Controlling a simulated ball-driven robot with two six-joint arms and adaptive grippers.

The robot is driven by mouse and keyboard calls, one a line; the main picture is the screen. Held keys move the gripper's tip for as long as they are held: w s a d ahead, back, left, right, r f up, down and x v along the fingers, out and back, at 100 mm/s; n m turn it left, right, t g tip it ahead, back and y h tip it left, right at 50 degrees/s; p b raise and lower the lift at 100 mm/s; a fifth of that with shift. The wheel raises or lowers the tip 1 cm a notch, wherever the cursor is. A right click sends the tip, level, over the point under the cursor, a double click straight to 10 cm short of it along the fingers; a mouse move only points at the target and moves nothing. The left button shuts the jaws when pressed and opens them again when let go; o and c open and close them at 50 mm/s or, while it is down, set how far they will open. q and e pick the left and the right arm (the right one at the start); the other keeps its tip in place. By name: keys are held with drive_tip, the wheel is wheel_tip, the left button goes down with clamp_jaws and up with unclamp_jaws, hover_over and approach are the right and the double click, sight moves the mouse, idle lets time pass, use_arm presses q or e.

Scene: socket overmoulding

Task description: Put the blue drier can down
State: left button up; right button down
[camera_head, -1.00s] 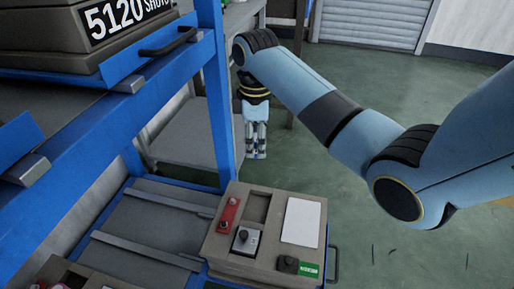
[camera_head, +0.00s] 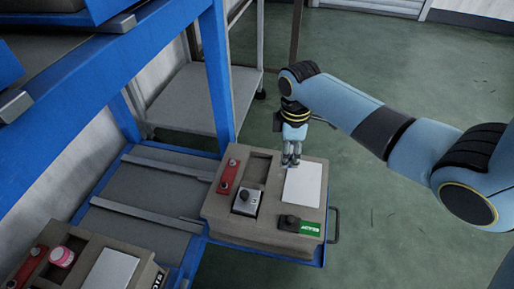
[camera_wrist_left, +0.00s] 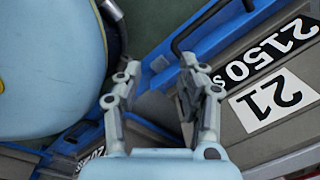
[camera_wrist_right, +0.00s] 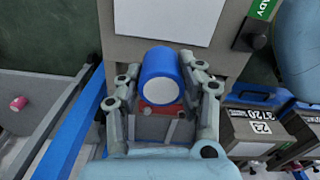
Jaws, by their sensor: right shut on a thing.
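The blue can (camera_wrist_right: 160,65) shows in the right wrist view as a blue cylinder with a pale end. My right gripper (camera_wrist_right: 164,78) is shut on it, one finger on each side. In the head view my right gripper (camera_head: 291,160) points down at the far edge of the grey-brown mould box (camera_head: 225,207), beside its white plate (camera_head: 303,185). The can cannot be made out there. Whether it touches the box is unclear. My left gripper (camera_wrist_left: 160,75) is open and empty in the left wrist view, near a blue-edged box marked 2150. It is not in the head view.
The box top carries a red block (camera_head: 229,176), a silver block with a black knob (camera_head: 245,201) and a green label (camera_head: 310,228). A second box with a pink jar (camera_head: 62,257) stands at lower left. A blue rack post (camera_head: 214,75) rises left of my right arm.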

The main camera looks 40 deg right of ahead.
drive_tip(key=w+f, duration=0.1)
drive_tip(key=w+a+f+b, duration=0.1)
drive_tip(key=w+f+b, duration=0.1)
drive_tip(key=shift+w+a, duration=0.15)
drive_tip(key=shift+a, duration=0.25)
drive_tip(key=b, duration=0.4)
hover_over(257, 171)
wheel_tip(257, 171, down, 3)
drive_tip(key=shift+r, duration=0.1)
wheel_tip(257, 171, down, 4)
drive_tip(key=shift+b, duration=1.1)
use_arm(q)
drive_tip(key=w+d+r+t, duration=0.1)
drive_tip(key=w+d+r, duration=0.1)
drive_tip(key=w+r, duration=0.4)
drive_tip(key=w+d+r+t, duration=0.1)
drive_tip(key=w+d+r, duration=0.2)
drive_tip(key=w+r, duration=0.3)
wheel_tip(257, 171, up, 3)
drive_tip(key=shift+r+h, duration=0.1)
drive_tip(key=shift+h, duration=0.3)
use_arm(e)
drive_tip(key=shift+r, duration=0.15)
use_arm(q)
drive_tip(key=shift+w, duration=0.1)
use_arm(e)
drive_tip(key=c, duration=0.8)
unclamp_jaws()
drive_tip(key=shift+c, duration=0.2)
